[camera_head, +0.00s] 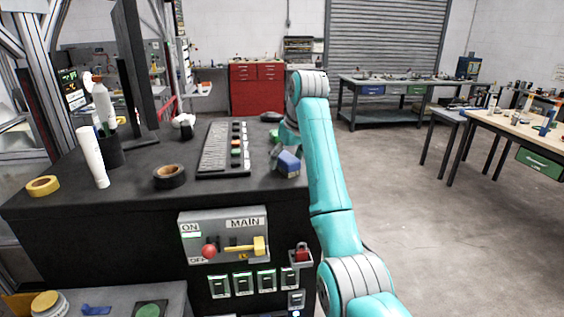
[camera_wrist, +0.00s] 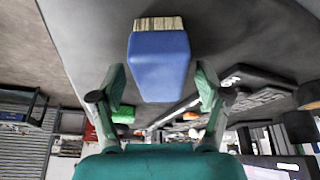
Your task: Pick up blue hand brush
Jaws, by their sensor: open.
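The blue hand brush (camera_head: 288,162) is at the right edge of the dark console top, partly hidden by my teal arm. In the wrist view the blue brush (camera_wrist: 159,66), with pale tan bristles, lies between and slightly beyond my fingertips. My gripper (camera_wrist: 160,82) is open, one green finger on each side of the brush, with gaps on both sides. I cannot tell how far it is from the brush in depth.
The console top (camera_head: 130,176) also holds a keyboard (camera_head: 215,150), black tape (camera_head: 169,176), yellow tape (camera_head: 43,186), a white tube (camera_head: 91,156) and a monitor (camera_head: 135,70). A green item (camera_wrist: 123,115) lies near the brush. Open floor is to the right.

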